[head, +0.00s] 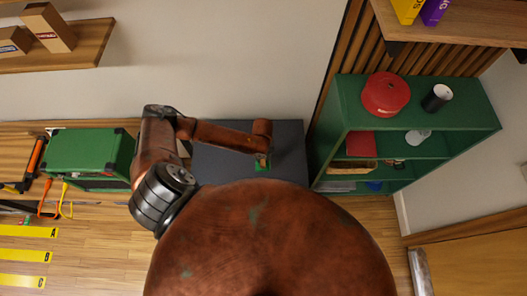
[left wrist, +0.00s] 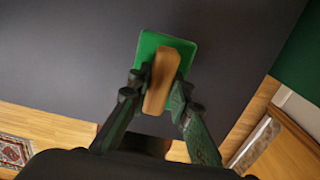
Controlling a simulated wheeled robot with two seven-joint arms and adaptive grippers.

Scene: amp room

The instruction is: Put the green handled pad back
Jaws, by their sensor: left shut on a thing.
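The green handled pad (left wrist: 150,45) is a flat green plate with a tan wooden handle (left wrist: 161,80) on top. In the left wrist view my left gripper (left wrist: 155,92) is shut on the handle, one finger on each side. In the head view a green bit of the pad (head: 262,167) shows over the dark grey surface (head: 212,168), under the end of my left arm. I cannot tell whether the pad touches that surface. My right gripper is not in view.
A green shelf unit (head: 342,113) stands right of the grey surface, with a red round item (head: 386,94) and a dark cup (head: 437,97) on top. A green amp-like box (head: 90,150) stands at the left. Yellow lettered strips (head: 27,256) lie on the floor at lower left.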

